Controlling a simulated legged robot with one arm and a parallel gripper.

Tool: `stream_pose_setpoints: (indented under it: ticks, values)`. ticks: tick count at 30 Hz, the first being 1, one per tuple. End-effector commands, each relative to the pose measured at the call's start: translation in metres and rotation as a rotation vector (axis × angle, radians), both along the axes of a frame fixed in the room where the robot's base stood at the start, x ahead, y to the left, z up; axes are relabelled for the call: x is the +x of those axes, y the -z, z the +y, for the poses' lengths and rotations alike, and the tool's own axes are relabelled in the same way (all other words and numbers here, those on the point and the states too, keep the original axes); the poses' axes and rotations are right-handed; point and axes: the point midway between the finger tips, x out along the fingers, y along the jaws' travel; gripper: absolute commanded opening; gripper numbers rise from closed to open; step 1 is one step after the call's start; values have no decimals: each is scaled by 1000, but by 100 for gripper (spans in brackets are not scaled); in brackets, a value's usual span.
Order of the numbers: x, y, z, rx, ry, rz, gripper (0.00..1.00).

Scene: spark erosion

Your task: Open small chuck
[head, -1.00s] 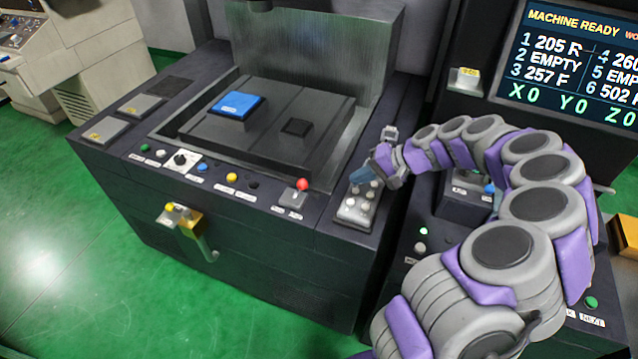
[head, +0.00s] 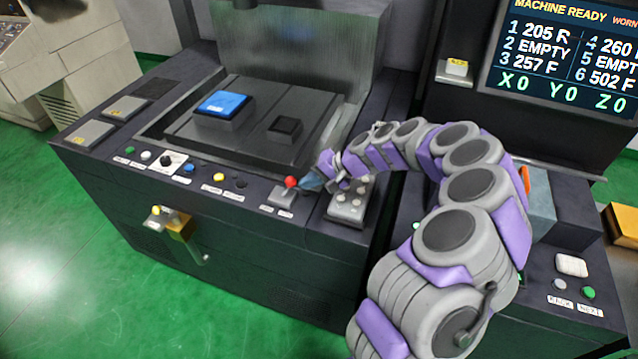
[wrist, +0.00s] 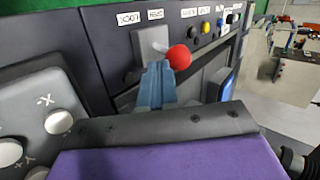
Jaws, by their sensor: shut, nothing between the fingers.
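The small black chuck (head: 285,127) sits on the dark machine bed, right of the larger blue chuck (head: 222,104). A lever with a red knob (head: 291,182) stands on a grey base (head: 282,197) at the machine's front edge. In the wrist view the red knob (wrist: 179,57) is just beyond my fingertips, on a short stalk, with two white labels beside its base. My gripper (head: 308,182) is shut and empty, its blue-grey fingers close to the right of the knob. In the wrist view the gripper (wrist: 157,72) overlaps the lever's base; I cannot tell whether it touches.
A grey pad with several round buttons (head: 349,202) lies under my wrist. Several coloured buttons and a black rotary knob (head: 167,161) line the front panel left of the lever. A yellow-topped handle (head: 178,226) juts from the front face. The screen (head: 560,55) reads "MACHINE READY".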

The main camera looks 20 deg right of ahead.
Motion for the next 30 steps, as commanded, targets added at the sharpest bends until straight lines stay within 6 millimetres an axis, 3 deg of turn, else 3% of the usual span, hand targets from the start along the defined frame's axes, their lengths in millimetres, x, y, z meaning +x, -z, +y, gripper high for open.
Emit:
stream_pose_setpoints:
  ticks: [17,30]
  values:
    - [2,-3,4,-16,-1,9,0]
    - [15,-24,23,-204,-6,146,0]
